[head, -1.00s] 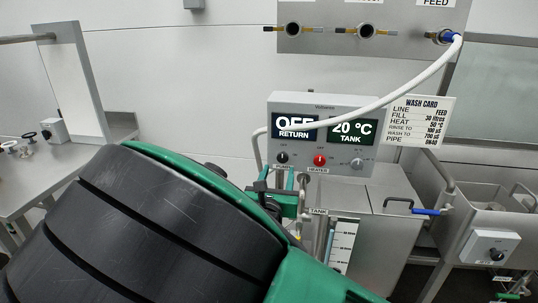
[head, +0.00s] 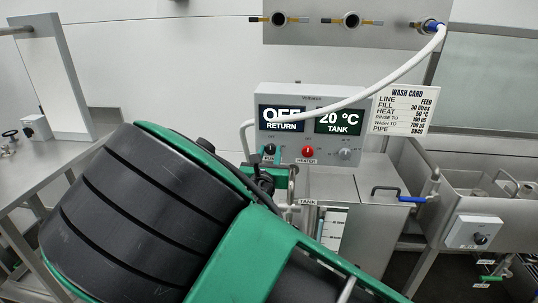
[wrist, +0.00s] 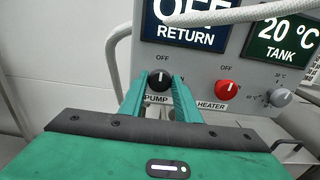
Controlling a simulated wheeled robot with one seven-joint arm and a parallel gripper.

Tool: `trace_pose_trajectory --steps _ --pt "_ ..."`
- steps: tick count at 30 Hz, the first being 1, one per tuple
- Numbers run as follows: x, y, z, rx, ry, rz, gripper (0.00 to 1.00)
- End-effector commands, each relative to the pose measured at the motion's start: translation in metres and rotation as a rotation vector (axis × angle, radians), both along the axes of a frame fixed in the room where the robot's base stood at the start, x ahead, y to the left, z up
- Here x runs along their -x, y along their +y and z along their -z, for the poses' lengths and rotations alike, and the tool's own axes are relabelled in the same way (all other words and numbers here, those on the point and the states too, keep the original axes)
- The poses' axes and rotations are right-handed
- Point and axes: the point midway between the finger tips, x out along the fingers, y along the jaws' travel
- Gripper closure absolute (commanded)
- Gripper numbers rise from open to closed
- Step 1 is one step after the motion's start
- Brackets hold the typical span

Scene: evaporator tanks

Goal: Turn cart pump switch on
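The pump switch is a black round knob (wrist: 159,79) on the grey control box (wrist: 205,85), with OFF above it and a PUMP label below. Its white mark appears to point up towards OFF. My gripper (wrist: 160,84) is open, with one green finger on each side of the knob; I cannot tell whether either touches it. In the head view my gripper (head: 270,155) is at the box's lower left, and the knob is partly hidden between the fingers. The return display (head: 281,119) reads OFF.
A red heater knob (wrist: 227,87) and a grey knob (wrist: 280,97) sit right of the pump knob. A white hose (head: 400,72) crosses in front of the box top. A blue-handled valve (head: 412,199) is at the right. A metal bench (head: 60,170) stands at the left.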

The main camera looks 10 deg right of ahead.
Motion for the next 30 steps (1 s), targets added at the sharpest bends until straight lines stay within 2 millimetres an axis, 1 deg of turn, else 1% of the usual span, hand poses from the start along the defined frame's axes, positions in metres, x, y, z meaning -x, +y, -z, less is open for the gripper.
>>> trace_pose_trajectory --steps 8,14,20,30 --pt "0.0003 0.0006 0.0002 -0.012 -0.003 -0.001 0.93" --pt "0.0004 0.0005 0.0006 -0.076 -0.017 -0.001 0.93" --pt "0.0004 -0.0004 0.0006 -0.213 -0.05 -0.001 0.93" --pt "0.0009 -0.0015 0.0012 -0.522 -0.125 0.001 0.93"
